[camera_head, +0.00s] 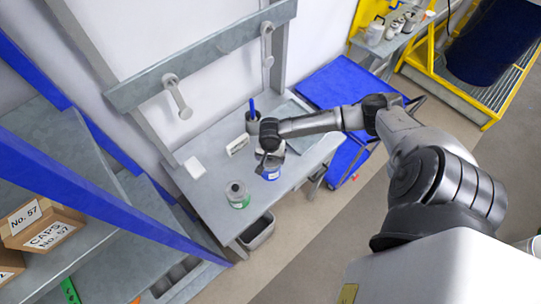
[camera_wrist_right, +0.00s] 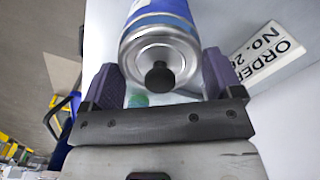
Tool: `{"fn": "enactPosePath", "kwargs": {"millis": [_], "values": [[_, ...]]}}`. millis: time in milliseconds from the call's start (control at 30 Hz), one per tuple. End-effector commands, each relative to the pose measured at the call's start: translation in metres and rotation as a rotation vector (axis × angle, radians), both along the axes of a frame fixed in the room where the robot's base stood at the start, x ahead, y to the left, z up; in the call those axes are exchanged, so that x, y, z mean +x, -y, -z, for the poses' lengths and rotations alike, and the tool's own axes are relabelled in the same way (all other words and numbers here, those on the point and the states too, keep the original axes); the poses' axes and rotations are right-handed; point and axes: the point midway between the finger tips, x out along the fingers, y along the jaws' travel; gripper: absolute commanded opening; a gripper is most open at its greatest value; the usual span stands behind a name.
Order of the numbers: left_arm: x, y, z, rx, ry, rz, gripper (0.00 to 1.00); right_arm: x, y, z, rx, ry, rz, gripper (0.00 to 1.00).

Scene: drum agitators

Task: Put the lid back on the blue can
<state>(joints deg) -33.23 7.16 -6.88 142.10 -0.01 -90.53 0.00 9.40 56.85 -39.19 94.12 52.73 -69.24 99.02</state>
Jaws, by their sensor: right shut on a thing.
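The blue can (camera_head: 271,173) stands on the grey bench, partly hidden under my right gripper (camera_head: 269,150). In the right wrist view its blue side (camera_wrist_right: 158,10) runs up to the top edge. A round silver lid (camera_wrist_right: 160,52) with a black knob (camera_wrist_right: 160,77) is at the can's end. My right gripper (camera_wrist_right: 163,80) has its two dark fingers on either side of the lid and is shut on it. The lid lines up with the can; I cannot tell whether it is seated or slightly above. My left gripper is not in view.
A green-labelled can (camera_head: 238,196) stands to the left on the bench. A dark cup (camera_head: 252,124) with a blue item, an order sign (camera_head: 238,145) and a white square (camera_head: 194,167) are behind. A grey bin (camera_head: 258,231) is below the bench's front edge.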

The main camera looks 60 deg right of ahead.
Motion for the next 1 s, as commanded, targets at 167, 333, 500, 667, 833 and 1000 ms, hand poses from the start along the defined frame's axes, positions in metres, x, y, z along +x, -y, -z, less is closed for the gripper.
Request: {"fn": "enactPosePath", "kwargs": {"millis": [167,333,500,667,833,1000], "values": [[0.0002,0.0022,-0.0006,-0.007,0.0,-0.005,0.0,0.0,0.0001,0.0002,0.0,0.0,0.0,0.63],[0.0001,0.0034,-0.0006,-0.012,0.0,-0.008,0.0,0.0,0.0001,0.0002,0.0,0.0,0.0,0.63],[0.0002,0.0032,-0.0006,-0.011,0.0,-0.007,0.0,-0.0001,0.0001,0.0001,0.0,0.0,0.0,0.94],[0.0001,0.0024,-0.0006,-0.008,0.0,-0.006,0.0,-0.0001,0.0001,0.0001,0.0,0.0,0.0,1.0],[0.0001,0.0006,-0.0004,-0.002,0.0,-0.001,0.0,-0.0001,0.0001,0.0001,0.0,0.0,0.0,1.0],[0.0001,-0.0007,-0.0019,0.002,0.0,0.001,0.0,-0.0001,0.0001,-0.0012,0.0,0.0,0.0,1.0]]}}
